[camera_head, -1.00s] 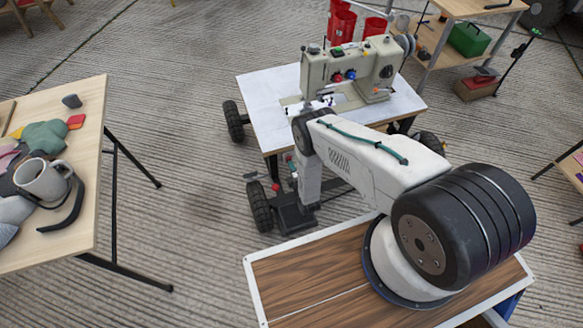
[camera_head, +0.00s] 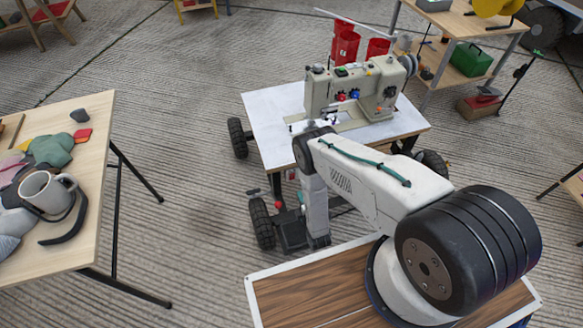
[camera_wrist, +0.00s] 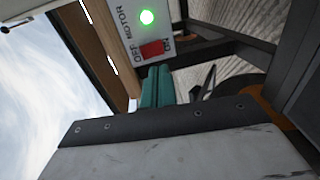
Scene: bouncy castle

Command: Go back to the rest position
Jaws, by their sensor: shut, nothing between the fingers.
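My gripper (camera_wrist: 157,86) shows in the wrist view as two teal fingers pressed together with nothing between them. Its tips are close to a pale motor switch box (camera_wrist: 122,22) with a lit green lamp and a red OFF/ON rocker (camera_wrist: 152,49). I cannot tell whether they touch it. In the head view my white arm reaches from its mount toward the front of the sewing table, elbow raised and forearm hanging down. The beige sewing machine (camera_head: 355,92) stands on the white-topped table (camera_head: 270,115), just beyond my elbow.
Dark table-frame bars (camera_wrist: 215,45) and a wooden edge (camera_wrist: 108,62) surround my gripper closely. At left a wooden table (camera_head: 85,190) holds a grey mug (camera_head: 47,192) and cloth pieces. Shelves (camera_head: 470,15) stand at back right. Open floor (camera_head: 190,225) lies between the tables.

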